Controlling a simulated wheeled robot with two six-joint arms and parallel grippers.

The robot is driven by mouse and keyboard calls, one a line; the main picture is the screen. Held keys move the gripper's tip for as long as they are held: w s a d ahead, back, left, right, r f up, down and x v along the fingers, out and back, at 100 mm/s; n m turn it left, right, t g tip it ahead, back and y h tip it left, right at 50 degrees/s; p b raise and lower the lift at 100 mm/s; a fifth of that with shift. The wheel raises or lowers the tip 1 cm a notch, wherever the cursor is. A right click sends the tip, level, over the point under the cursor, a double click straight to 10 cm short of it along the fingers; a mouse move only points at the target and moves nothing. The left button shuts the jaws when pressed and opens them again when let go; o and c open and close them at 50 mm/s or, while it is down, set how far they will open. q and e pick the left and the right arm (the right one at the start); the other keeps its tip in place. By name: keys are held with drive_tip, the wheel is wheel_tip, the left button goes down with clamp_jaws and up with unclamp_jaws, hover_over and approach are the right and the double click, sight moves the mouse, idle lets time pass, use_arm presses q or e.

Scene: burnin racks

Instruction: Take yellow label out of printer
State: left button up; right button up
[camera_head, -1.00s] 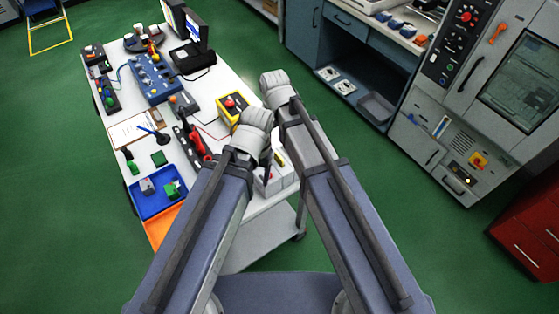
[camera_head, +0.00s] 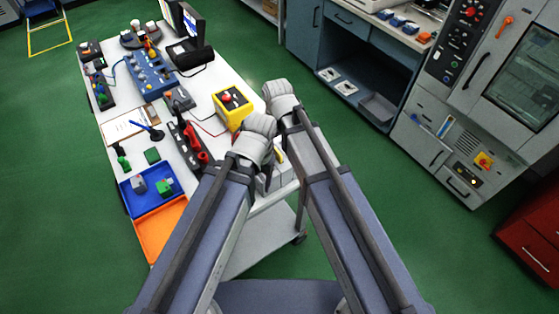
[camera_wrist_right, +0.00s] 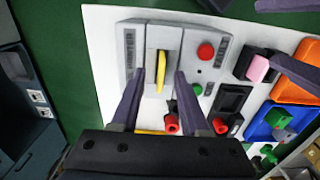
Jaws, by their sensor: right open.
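The printer (camera_wrist_right: 213,38) is a light grey box with a red button and a green button, on the white table. The yellow label (camera_wrist_right: 161,72) stands out of the slot in its middle. My right gripper (camera_wrist_right: 159,86) is open, with one purple finger on each side of the label; I cannot tell whether either touches it. In the head view my arms cover most of the printer (camera_head: 271,181), and the right fingers are hidden. Purple parts at the right and top edges of the right wrist view look like my left gripper (camera_wrist_right: 298,72); its jaws are unclear.
The table also holds a yellow box with a red button (camera_head: 233,105), a blue tray (camera_head: 126,186), an orange tray (camera_head: 160,230) and a blue instrument (camera_head: 150,77). A cabinet (camera_head: 345,45) and a large grey machine (camera_head: 425,140) stand to the right. Green floor lies between.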

drive_tip(key=shift+a+f+b, duration=0.1)
drive_tip(key=shift+f+b, duration=0.3)
drive_tip(key=shift+f, duration=0.5)
drive_tip(key=shift+r, duration=0.1)
drive_tip(key=shift+c, duration=0.2)
clamp_jaws()
